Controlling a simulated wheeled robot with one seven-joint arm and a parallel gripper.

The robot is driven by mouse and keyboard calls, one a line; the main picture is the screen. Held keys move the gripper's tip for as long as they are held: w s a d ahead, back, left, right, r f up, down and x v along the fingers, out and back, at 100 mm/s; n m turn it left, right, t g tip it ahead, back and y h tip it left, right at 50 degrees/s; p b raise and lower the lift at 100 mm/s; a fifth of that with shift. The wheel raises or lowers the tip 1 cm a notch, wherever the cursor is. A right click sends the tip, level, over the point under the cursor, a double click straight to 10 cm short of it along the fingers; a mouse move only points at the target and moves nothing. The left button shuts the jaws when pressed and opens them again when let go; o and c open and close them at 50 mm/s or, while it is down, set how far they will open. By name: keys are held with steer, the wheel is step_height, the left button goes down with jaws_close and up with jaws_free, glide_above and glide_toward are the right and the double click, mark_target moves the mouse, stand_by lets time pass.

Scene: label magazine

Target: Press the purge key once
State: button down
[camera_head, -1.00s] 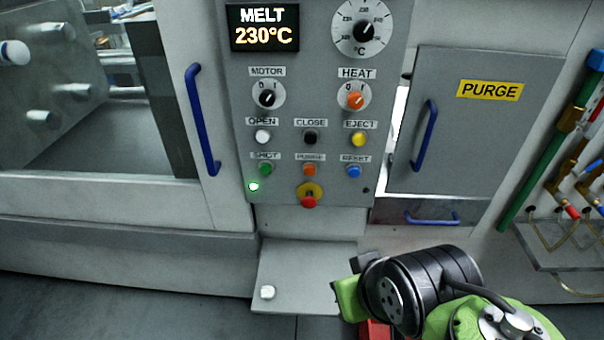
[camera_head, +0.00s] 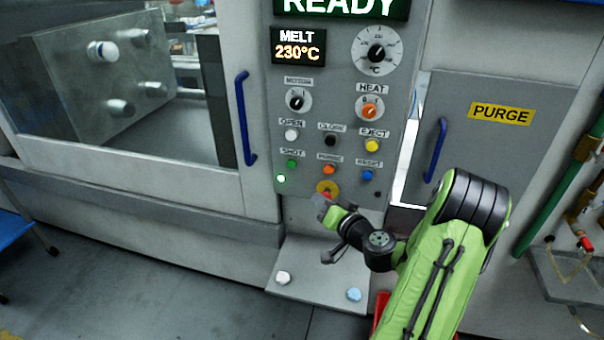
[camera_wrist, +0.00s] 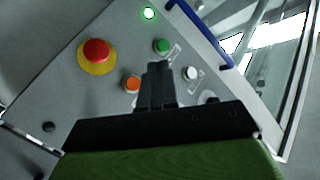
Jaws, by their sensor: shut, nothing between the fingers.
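The purge key is a small orange round button (camera_head: 330,169) in the middle of the lowest button row on the grey panel, under a PURGE label. In the wrist view the orange button (camera_wrist: 132,84) shows just left of my fingers. My gripper (camera_wrist: 158,68) is shut and empty, its dark fingers side by side and pointing at the panel. In the head view my gripper (camera_head: 322,203) is in front of the panel's lower edge, below the orange button, partly covering the red emergency stop. I cannot tell how far the fingertips are from the panel.
The red emergency stop (camera_wrist: 96,52) on its yellow ring is close by. The green SHOT button (camera_head: 291,164) and blue RESET button (camera_head: 367,175) flank the purge key. A blue door handle (camera_head: 246,118) stands left of the panel. A shelf (camera_head: 315,290) juts out below.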

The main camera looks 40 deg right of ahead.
mark_target(329, 169)
steer(key=shift+w+d, duration=0.1)
steer(key=shift+d, duration=0.05)
steer(key=shift+w+d+p, duration=0.9)
steer(key=shift+d+p, duration=0.05)
steer(key=shift+d, duration=0.2)
steer(key=shift+w+d+p, duration=0.85)
steer(key=shift+d+p, duration=0.05)
steer(key=shift+d, duration=0.3)
steer(key=shift+w+d+p, duration=0.9)
steer(key=shift+d+p, duration=0.05)
steer(key=shift+d, duration=0.2)
steer(key=shift+w+d, duration=0.25)
steer(key=shift+d, duration=0.05)
